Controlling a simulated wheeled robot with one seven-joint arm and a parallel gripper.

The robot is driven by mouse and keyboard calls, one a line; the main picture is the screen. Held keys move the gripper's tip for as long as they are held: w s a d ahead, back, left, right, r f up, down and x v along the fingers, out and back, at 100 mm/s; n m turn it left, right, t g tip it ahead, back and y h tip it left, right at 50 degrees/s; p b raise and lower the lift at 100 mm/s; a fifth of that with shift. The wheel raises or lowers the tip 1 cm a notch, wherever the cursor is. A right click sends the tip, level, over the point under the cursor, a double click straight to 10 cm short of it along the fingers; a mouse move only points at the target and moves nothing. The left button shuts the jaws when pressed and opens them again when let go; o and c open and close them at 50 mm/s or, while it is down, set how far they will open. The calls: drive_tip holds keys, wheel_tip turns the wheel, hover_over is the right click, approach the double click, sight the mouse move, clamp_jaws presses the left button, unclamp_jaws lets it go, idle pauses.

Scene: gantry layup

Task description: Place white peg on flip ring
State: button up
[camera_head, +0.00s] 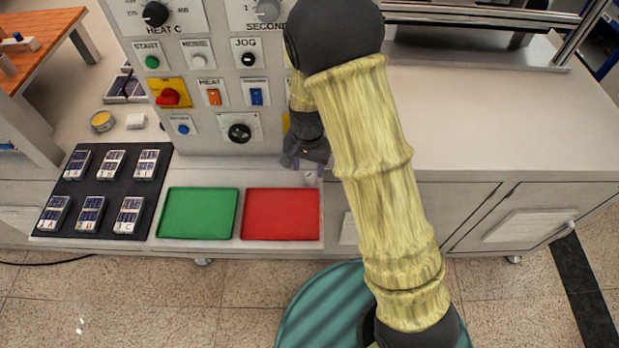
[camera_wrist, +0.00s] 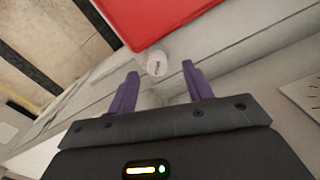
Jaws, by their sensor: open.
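A small white cylinder with dark lettering on its end, likely the white peg (camera_wrist: 157,63), stands beside the red tray. In the head view, the small white piece (camera_head: 310,177) is just right of the tray's back corner. My gripper (camera_wrist: 160,71) is open, with its two purple fingers apart. The white cylinder appears between and just beyond the fingertips, and I see no contact. In the head view, my gripper (camera_head: 306,157) is low by the panel's lower right corner, and its fingers are not clear. I cannot make out the flip ring in either view.
The red tray (camera_head: 281,214) and green tray (camera_head: 199,213) lie at the counter's front edge. A black mat (camera_head: 76,164) with several labelled blocks lies left. The control panel (camera_head: 213,135) stands close behind. The counter right of my arm (camera_head: 500,120) is clear.

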sight(309, 174)
wheel_tip(309, 174, down, 5)
drive_tip(key=shift+d+r+p, duration=0.1)
drive_tip(key=shift+d+p, duration=0.05)
drive_tip(key=shift+p, duration=0.55)
clamp_jaws()
wheel_tip(309, 174, up, 10)
drive_tip(key=shift+s+b, duration=0.1)
drive_tip(key=shift+b, duration=0.75)
